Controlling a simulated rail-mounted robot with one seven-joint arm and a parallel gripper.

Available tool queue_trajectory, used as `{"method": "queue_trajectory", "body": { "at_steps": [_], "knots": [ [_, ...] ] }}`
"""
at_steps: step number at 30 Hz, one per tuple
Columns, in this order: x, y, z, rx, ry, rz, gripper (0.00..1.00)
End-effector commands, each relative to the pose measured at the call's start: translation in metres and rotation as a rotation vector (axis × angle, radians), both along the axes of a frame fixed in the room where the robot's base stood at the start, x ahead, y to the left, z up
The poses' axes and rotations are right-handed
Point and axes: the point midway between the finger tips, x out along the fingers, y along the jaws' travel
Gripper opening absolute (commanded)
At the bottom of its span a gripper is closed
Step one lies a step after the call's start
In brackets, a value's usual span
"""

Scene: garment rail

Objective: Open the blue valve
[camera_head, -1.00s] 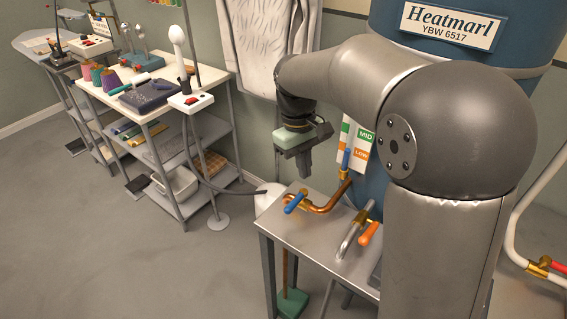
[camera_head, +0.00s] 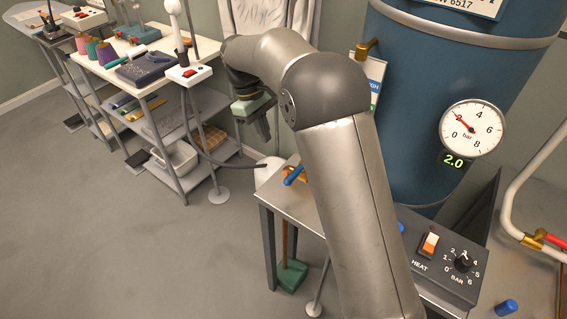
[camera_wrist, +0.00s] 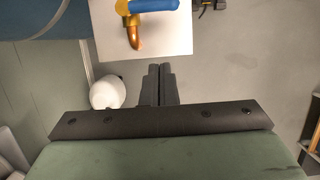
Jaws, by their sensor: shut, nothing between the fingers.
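The blue valve handle (camera_head: 294,175) sits on a brass and copper pipe end at the left of the metal table, partly hidden behind my arm in the head view. In the wrist view the blue handle (camera_wrist: 152,6) is at the top edge, on an orange-copper fitting above a pale tabletop. My gripper (camera_head: 264,128) is up and to the left of the handle, apart from it. Its fingers (camera_wrist: 160,70) are together and empty, pointing toward the table edge in the wrist view.
The metal table (camera_head: 283,205) carries a control box (camera_head: 440,255) beside the blue tank (camera_head: 400,100). A pressure gauge (camera_head: 471,128) with a 2.0 display is on the tank. A shelf cart (camera_head: 190,45) stands at left. The floor between is mostly clear.

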Motion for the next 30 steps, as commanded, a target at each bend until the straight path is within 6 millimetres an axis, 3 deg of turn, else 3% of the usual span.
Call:
{"method": "queue_trajectory", "body": {
  "at_steps": [11,18,30],
  "knots": [
    [-0.015,-0.020,-0.075,-0.002,0.005,-0.002,0.00],
    [-0.034,-0.045,-0.080,0.000,0.001,-0.001,0.00],
    [-0.037,-0.050,-0.082,0.000,0.000,-0.001,0.00]
  ]
}}
